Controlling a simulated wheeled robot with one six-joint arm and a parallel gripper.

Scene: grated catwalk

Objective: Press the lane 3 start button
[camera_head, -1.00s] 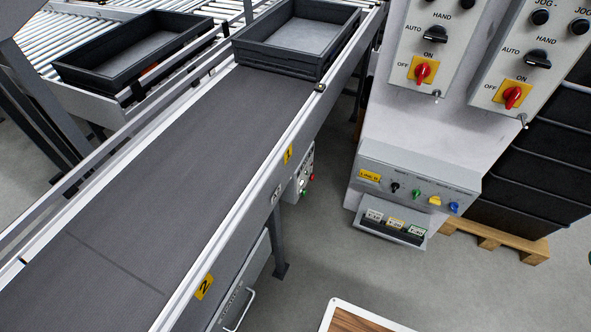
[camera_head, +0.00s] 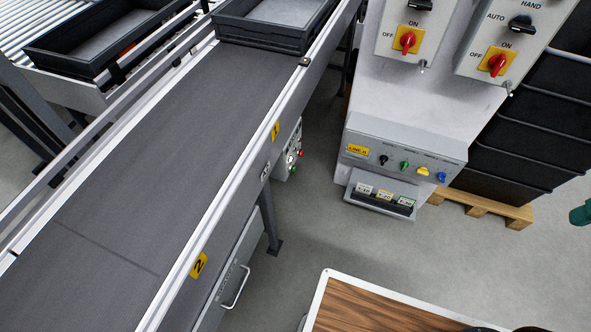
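No button marked lane 3 can be made out. A small button box (camera_head: 290,151) hangs on the side of the conveyor near the yellow "1" label (camera_head: 276,130). It has red and green buttons, too small to read. A yellow "2" label (camera_head: 199,264) sits nearer on the same conveyor side. A grey sloped panel (camera_head: 400,145) with a yellow tag, apparently reading LINE B, carries black, green, yellow and blue controls. Its small lettering is unreadable. My gripper is not in view.
The dark conveyor belt (camera_head: 150,160) runs along the left, with a black tray (camera_head: 275,25) at its far end. A wood-grain top with a white rim (camera_head: 322,290) stands at the bottom. Black crates (camera_head: 530,130) sit on a pallet (camera_head: 480,207) at right. Grey floor (camera_head: 400,245) is clear between.

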